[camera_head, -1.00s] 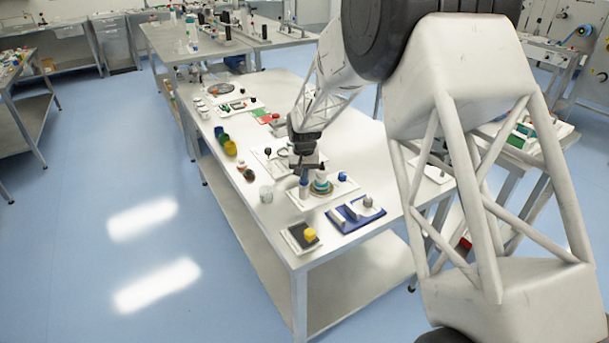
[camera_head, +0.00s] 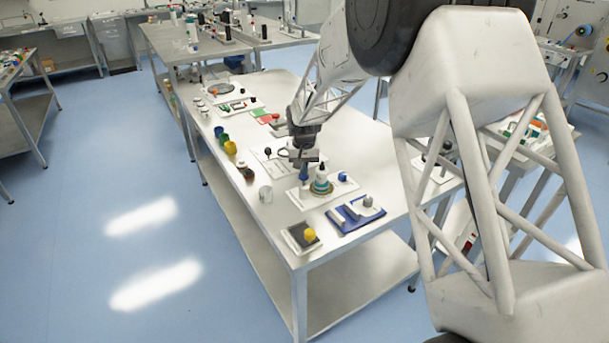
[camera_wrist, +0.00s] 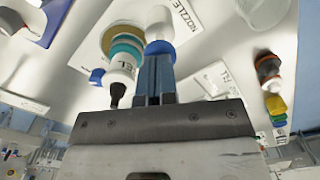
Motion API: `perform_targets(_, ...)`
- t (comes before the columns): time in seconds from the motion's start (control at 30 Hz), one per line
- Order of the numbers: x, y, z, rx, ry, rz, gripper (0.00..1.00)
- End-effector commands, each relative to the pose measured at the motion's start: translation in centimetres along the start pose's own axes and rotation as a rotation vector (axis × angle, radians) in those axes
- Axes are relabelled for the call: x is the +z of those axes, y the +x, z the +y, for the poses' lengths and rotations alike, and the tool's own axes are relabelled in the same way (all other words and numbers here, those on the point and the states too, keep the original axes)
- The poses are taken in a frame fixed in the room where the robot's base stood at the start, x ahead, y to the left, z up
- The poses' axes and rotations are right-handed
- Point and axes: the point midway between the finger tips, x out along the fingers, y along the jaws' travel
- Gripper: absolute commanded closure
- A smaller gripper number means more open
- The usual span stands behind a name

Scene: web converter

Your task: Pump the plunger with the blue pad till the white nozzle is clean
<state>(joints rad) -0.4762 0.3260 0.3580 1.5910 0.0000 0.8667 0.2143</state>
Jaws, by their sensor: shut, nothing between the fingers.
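In the wrist view a white upright post with a blue pad (camera_wrist: 159,49) at its near end lies directly beyond my fingertips. My gripper (camera_wrist: 155,58) is shut and empty, its tips overlapping the pad in the picture; I cannot tell if they touch. Left of it stands a white nozzle-like cone (camera_wrist: 122,65) with a dark tip, on teal and yellow rings (camera_wrist: 126,46). In the head view my gripper (camera_head: 303,166) is over the left part of the white board (camera_head: 300,201), beside the ringed piece (camera_head: 321,186). The post is mostly hidden there.
A small blue block (camera_head: 342,177) sits on the board's right. A blue tray (camera_head: 347,222) and a board with a yellow knob (camera_head: 309,234) are nearer the table's front. A clear cup (camera_head: 266,194) stands left. Small dark and yellow items line the left edge.

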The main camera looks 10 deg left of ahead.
Motion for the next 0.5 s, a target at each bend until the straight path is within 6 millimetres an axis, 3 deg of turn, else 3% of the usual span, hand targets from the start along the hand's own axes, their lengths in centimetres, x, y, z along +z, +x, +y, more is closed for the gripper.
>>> perform_targets(0.5, 0.0, -1.9, 0.0, 0.000, 0.000, 0.000, 1.00)
